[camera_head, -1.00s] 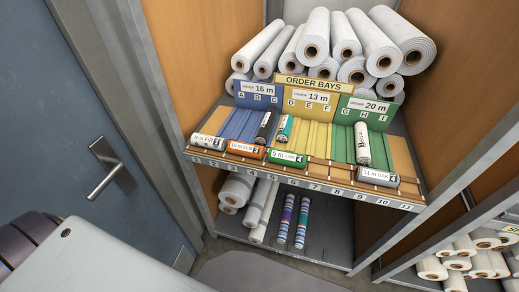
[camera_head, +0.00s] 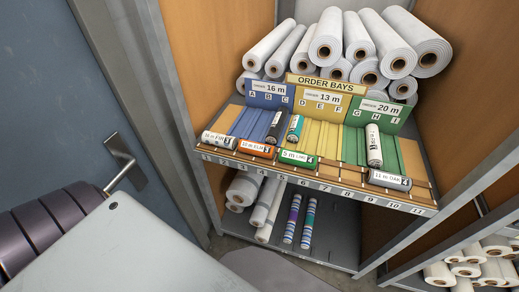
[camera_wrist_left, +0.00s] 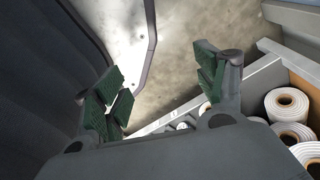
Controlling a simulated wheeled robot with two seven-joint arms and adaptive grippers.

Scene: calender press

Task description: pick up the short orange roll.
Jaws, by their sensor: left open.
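The orange roll (camera_head: 257,149), labelled "10 m ELM", lies in the front row of the shelf, above the slot numbers at the left. It lies between a white roll marked FIR (camera_head: 219,140) and a green roll marked "5 m" (camera_head: 298,158). My left gripper (camera_wrist_left: 160,80) shows in the left wrist view with its green-padded fingers apart and nothing between them. It is well away from the orange roll, which that view does not show. My right gripper is in neither view.
Order bay boards (camera_head: 322,98) stand behind the coloured lanes. A grey roll (camera_head: 389,180) lies at the front right, and large white rolls (camera_head: 326,37) are stacked behind. A blue door with a handle (camera_head: 124,162) is at the left. White rolls (camera_wrist_left: 286,104) show at the wrist view's right.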

